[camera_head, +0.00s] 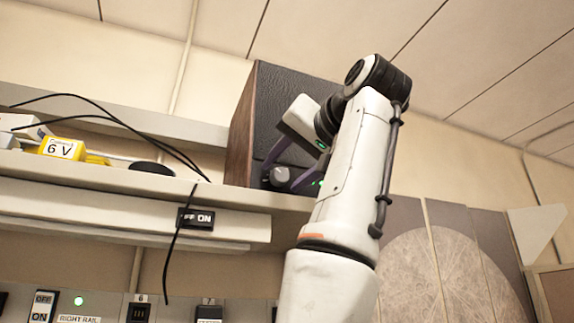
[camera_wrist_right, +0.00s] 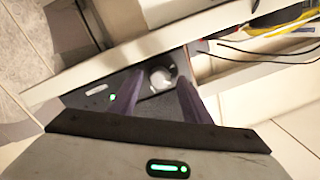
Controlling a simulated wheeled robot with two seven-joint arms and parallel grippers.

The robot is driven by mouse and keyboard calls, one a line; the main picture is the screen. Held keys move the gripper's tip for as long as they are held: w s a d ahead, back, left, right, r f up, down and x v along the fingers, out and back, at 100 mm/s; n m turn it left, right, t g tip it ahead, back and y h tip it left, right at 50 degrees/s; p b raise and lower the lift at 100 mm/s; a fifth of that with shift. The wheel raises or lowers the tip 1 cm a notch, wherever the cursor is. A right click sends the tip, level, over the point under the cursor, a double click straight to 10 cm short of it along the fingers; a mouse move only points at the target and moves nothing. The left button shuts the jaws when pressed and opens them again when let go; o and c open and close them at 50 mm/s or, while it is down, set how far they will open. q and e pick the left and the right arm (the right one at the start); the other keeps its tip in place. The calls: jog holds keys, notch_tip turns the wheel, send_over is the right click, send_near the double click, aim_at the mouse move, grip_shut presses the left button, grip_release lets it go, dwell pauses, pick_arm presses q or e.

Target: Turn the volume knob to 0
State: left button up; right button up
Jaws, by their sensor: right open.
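The volume knob (camera_head: 279,175) is a small round light-grey knob low on the front of a dark box-shaped speaker (camera_head: 290,95) on the shelf. In the right wrist view the knob (camera_wrist_right: 159,77) lies between my right gripper's two purple fingers, with a gap on both sides. My right gripper (camera_head: 284,178) is open around the knob in the head view; whether a finger touches it I cannot tell. A green light (camera_wrist_right: 113,97) shows on the panel beside the knob. Any marks around the knob are too small to read. My left gripper is not in view.
The shelf (camera_head: 140,182) runs under the speaker. A yellow box marked 6 V (camera_head: 62,148), a dark round object (camera_head: 152,168) and black cables lie to the left. Labelled switches line the wall below.

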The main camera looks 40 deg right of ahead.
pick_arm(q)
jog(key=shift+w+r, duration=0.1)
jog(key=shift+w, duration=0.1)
pick_arm(e)
jog(key=shift+w, duration=0.1)
jog(key=c, duration=1)
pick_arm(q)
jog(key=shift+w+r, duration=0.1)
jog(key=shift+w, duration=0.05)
pick_arm(e)
jog(key=shift+c, duration=0.2)
jog(key=shift+n, duration=0.3)
jog(key=n, duration=0.4)
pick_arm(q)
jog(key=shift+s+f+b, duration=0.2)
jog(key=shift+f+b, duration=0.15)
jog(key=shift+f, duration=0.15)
pick_arm(e)
jog(key=n, duration=0.6)
jog(key=shift+r+g, duration=0.15)
jog(key=shift+g, duration=0.25)
jog(key=shift+a, duration=0.1)
jog(key=o, duration=1)
